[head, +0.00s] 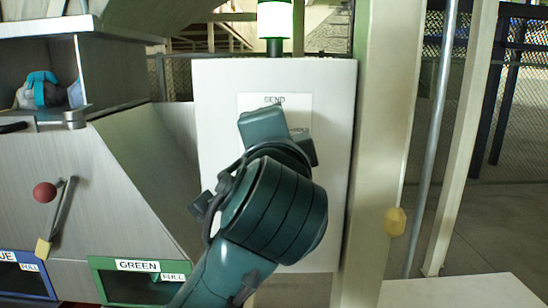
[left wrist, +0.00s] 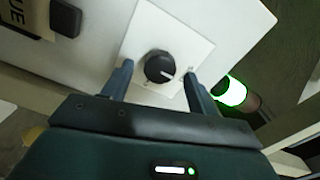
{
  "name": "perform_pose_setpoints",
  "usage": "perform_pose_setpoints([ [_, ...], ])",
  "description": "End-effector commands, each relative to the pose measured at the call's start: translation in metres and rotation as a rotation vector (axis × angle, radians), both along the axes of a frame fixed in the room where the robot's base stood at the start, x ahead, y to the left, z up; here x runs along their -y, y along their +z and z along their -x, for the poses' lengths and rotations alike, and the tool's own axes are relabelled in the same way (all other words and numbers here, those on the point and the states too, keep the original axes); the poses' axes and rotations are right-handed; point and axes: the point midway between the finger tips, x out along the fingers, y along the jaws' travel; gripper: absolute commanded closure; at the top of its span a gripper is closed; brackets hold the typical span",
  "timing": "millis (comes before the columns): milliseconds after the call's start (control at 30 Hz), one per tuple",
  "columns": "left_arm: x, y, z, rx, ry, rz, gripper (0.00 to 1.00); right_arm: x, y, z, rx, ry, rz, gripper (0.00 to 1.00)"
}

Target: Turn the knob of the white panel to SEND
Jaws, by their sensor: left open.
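The white panel (head: 225,90) stands upright in the middle of the head view. The word SEND (head: 273,99) shows at the top of its label plate; my left arm hides the knob and much of the plate there. In the left wrist view the black round knob (left wrist: 159,67) sits on the white label plate (left wrist: 150,25). Its white pointer line aims toward the right of that picture; the marks around it are too small to read. My left gripper (left wrist: 158,71) is open, with one finger on each side of the knob. Contact is not clear. My right gripper is not in view.
A lamp (head: 275,20) stands above the panel and shows a green glow in the left wrist view (left wrist: 229,92). A post (head: 385,120) rises right of the panel.

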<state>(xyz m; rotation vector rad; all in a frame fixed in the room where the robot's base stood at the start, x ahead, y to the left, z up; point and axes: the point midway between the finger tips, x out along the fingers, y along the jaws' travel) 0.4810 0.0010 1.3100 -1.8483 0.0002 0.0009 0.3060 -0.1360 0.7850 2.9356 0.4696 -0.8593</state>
Motion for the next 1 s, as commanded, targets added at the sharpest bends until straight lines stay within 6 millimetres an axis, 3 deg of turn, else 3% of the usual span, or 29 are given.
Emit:
perform_pose_setpoints([
  [400, 0.001, -0.001, 0.092, 0.002, -0.006, 0.003, 0.41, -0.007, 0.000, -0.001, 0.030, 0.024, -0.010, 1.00],
  [633, 0.001, 0.000, 0.111, -0.001, -0.003, 0.001, 0.41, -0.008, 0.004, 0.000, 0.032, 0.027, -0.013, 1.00],
  [1000, 0.000, 0.000, 0.112, -0.001, 0.000, 0.000, 0.41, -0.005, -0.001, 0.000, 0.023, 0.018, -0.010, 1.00],
])
